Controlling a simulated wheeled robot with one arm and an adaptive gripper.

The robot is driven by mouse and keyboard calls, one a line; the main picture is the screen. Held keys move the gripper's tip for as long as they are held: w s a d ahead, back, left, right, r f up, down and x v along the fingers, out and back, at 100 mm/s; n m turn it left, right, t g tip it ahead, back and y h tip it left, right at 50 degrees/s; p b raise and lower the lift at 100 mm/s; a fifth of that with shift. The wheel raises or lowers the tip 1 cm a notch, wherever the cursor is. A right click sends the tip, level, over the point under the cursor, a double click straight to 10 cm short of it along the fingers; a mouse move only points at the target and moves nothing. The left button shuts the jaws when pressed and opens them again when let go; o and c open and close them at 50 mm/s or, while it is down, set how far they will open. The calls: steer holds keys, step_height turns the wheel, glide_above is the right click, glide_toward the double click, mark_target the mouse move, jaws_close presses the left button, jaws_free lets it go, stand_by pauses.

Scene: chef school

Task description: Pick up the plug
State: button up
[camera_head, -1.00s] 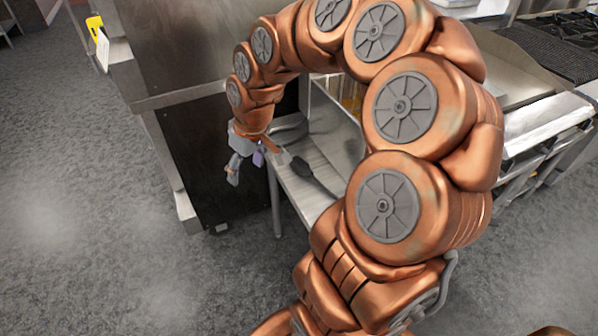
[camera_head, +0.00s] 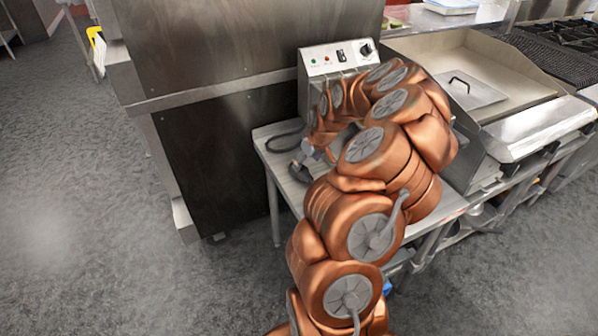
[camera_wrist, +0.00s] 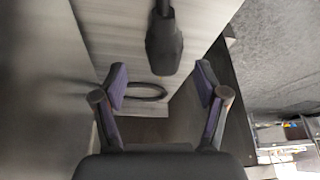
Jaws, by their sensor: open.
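The plug (camera_wrist: 163,45) is black, with a dark cable running off the top of the wrist view. It lies on the light metal table (camera_wrist: 105,25), between and just beyond my open fingertips. My gripper (camera_wrist: 162,82) is open and empty, one purple-padded finger on each side of the plug's line. No contact with the plug shows. In the head view the dark plug (camera_head: 298,173) shows small near the table's left front edge, beside my gripper (camera_head: 308,158). My arm hides part of the table there.
A dark cable loop (camera_head: 284,141) lies on the table at the left. A metal control box (camera_head: 335,60) with a knob and lights stands at the back. A tall steel cabinet (camera_head: 230,50) is to the left, and a flat griddle (camera_head: 480,70) to the right. The floor in front is clear.

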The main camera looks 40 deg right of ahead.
mark_target(302, 169)
steer(key=shift+a+p+x, duration=0.2)
steer(key=shift+p+x, duration=0.1)
steer(key=shift+x, duration=0.7)
steer(key=shift+a+p+x, duration=0.15)
steer(key=shift+p+x, duration=0.1)
steer(key=shift+x, duration=1.5)
steer(key=shift+s, duration=0.15)
steer(key=c, duration=1.2)
steer(key=shift+c, duration=0.2)
